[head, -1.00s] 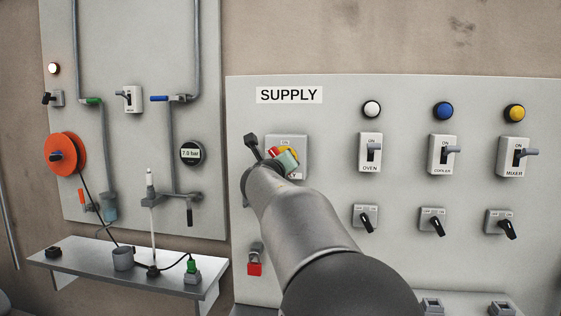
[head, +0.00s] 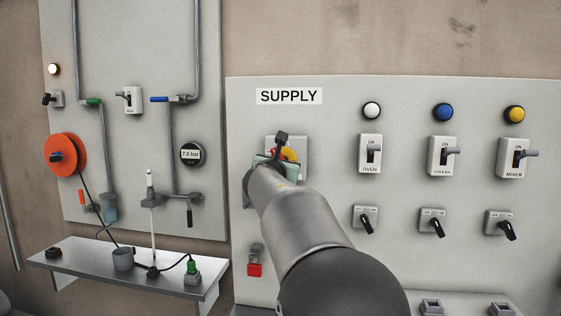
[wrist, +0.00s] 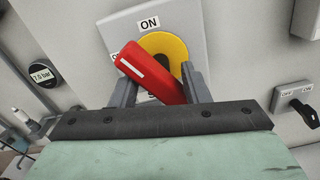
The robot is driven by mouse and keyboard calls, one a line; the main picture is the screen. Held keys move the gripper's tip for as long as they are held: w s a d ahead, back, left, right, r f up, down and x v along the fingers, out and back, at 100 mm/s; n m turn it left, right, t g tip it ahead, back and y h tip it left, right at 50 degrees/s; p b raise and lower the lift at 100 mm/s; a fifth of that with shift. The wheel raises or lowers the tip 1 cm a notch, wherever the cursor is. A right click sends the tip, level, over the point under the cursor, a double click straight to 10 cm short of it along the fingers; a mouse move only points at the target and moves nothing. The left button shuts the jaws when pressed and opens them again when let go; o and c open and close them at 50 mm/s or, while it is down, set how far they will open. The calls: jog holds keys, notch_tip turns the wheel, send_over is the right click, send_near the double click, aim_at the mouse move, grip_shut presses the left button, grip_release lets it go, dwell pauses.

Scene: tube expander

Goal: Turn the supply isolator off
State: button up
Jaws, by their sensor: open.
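The supply isolator (head: 300,145) is on the grey panel below the SUPPLY sign. In the wrist view, its yellow disc (wrist: 172,46) carries a red handle (wrist: 145,75) with a white stripe. The handle slants to the upper left, between the ON label at the top and a partly covered label at the left. My gripper (wrist: 158,76) is open at the isolator, with one finger on each side of the handle. I cannot tell whether either finger touches it. In the head view, my gripper and arm hide most of the isolator.
Right of the isolator are the oven switch (head: 370,153), cooler switch (head: 443,156) and mixer switch (head: 514,157), with small rotary switches below. A red padlock (head: 254,268) hangs below left. A shelf (head: 95,265) juts out at the left.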

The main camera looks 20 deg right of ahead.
jog(key=shift+x, duration=1)
jog(key=shift+c, duration=0.3)
grip_shut()
jog(key=n, duration=1.8)
jog(key=shift+n, duration=0.4)
jog(key=shift+o, duration=0.3)
grip_release()
